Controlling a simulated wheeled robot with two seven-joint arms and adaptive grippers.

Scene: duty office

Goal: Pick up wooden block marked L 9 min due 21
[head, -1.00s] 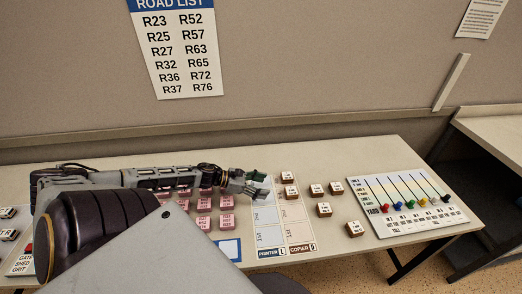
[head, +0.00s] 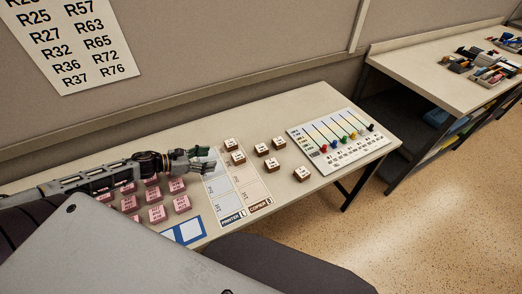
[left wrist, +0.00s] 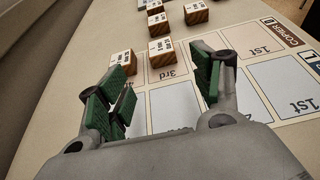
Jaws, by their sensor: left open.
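Several wooden blocks with white labelled tops stand on the desk. In the head view they include a far-left block (head: 231,144), one just in front of it (head: 238,158) and a nearest one at the right (head: 301,173). The print is too small to tell which is marked L 9 min due 21. My left gripper (head: 206,161) is open, over the printer/copier sheet, just left of the blocks. In the left wrist view its green-padded fingers (left wrist: 155,92) are apart with nothing between them. Two blocks stand just beyond them, a left one (left wrist: 122,63) and a right one (left wrist: 162,53). My right gripper is out of view.
The printer/copier sheet (head: 222,207) has marked places. Pink blocks (head: 156,213) stand left of it, under and in front of my left arm. A white yard board (head: 352,150) with coloured knobs is at the right. A second desk (head: 432,75) holds small items farther right.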

